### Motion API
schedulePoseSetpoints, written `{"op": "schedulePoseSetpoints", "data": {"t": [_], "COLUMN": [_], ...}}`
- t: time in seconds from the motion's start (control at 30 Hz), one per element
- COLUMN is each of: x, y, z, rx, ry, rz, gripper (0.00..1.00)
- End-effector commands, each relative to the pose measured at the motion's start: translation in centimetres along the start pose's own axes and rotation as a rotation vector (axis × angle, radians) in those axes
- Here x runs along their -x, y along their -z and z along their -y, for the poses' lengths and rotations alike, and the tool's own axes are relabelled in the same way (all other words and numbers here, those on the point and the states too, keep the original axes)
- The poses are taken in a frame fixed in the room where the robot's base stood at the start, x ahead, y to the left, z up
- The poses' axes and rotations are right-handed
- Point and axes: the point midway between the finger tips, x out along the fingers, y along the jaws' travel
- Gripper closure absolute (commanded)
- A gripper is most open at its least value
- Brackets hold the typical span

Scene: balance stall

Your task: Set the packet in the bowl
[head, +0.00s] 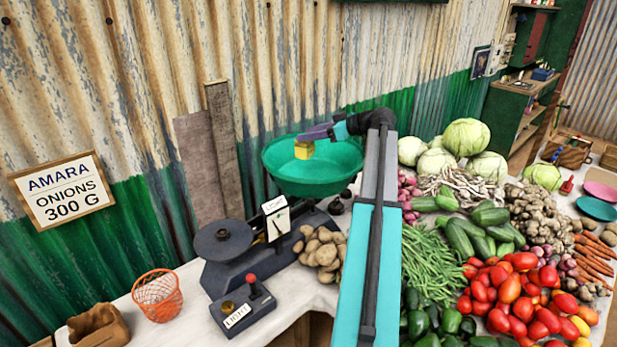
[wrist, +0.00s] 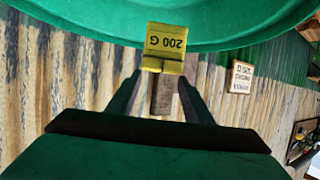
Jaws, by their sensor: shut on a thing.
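The yellow packet (head: 304,150) is held at the end of my gripper (head: 318,134), over the green bowl (head: 290,180) of the balance in the head view. In the wrist view the packet (wrist: 166,48) reads "200 G" and sits between the fingertips of my gripper (wrist: 160,75), which is shut on it. The bowl (wrist: 90,28) fills the top of the wrist view behind the packet. I cannot tell whether the packet touches the bowl.
The dark balance (head: 240,255) has a flat plate (head: 222,238) at left. Potatoes (head: 322,250) lie beside it, an orange basket (head: 157,296) stands left, and vegetables (head: 510,290) crowd the right. The corrugated wall (head: 150,90) is close behind the bowl.

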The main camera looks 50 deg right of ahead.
Motion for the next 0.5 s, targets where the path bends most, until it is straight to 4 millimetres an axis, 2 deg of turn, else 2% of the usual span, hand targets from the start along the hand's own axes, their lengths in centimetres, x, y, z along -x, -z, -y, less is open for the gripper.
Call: {"op": "schedulePoseSetpoints", "data": {"t": [0.27,0.5], "x": [-0.2,-0.9], "y": [0.0,-1.6], "z": [0.1,0.2], "rx": [0.001,-0.001], "ry": [0.003,0.005], "rz": [-0.001,0.0], "gripper": [0.8,0.8]}}
